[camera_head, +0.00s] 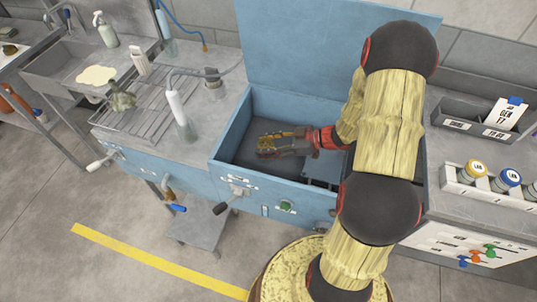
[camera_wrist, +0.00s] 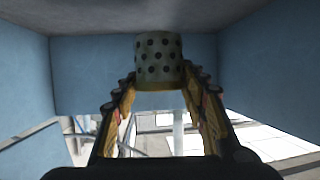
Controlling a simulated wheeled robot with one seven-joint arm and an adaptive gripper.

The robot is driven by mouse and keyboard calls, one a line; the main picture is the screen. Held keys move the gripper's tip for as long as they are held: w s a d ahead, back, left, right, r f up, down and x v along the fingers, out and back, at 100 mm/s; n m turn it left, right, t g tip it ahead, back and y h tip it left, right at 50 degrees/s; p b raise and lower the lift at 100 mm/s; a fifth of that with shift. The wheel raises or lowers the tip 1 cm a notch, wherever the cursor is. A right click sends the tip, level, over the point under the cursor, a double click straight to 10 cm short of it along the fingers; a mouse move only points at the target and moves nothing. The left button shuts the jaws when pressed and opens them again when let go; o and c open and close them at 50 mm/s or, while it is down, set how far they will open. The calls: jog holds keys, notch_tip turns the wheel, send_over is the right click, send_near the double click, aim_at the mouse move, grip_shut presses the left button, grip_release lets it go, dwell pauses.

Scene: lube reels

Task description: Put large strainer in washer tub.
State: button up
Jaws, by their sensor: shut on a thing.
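The large strainer (camera_wrist: 158,58) is a pale grey-green cylinder with rows of dark holes, seen in the wrist view. My gripper (camera_wrist: 160,88) is shut on it, with one yellow-and-dark finger along each side. In the head view my gripper (camera_head: 267,146) reaches from the right into the open blue washer tub (camera_head: 232,126), above its grey floor. The strainer cannot be made out clearly there. The wrist view shows the blue tub walls (camera_wrist: 85,70) around the strainer; I cannot tell whether it touches the floor.
The raised blue lid (camera_head: 325,45) stands behind the tub. A wire drying rack (camera_head: 135,98) and bottle (camera_head: 182,115) are to the left. A grey bin (camera_head: 465,122) and a tray of capped jars (camera_head: 470,190) are to the right. My arm covers the tub's right side.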

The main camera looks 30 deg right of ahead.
jog(key=shift+f+b, duration=0.8)
jog(key=shift+f, duration=1.15)
jog(key=shift+f, duration=0.1)
jog(key=shift+f, duration=0.1)
jog(key=o, duration=1.3)
jog(key=shift+s+d+r, duration=0.15)
jog(key=shift+d+r, duration=0.05)
jog(key=shift+r, duration=0.15)
jog(key=shift+p+v, duration=2.35)
jog(key=shift+v, duration=3.35)
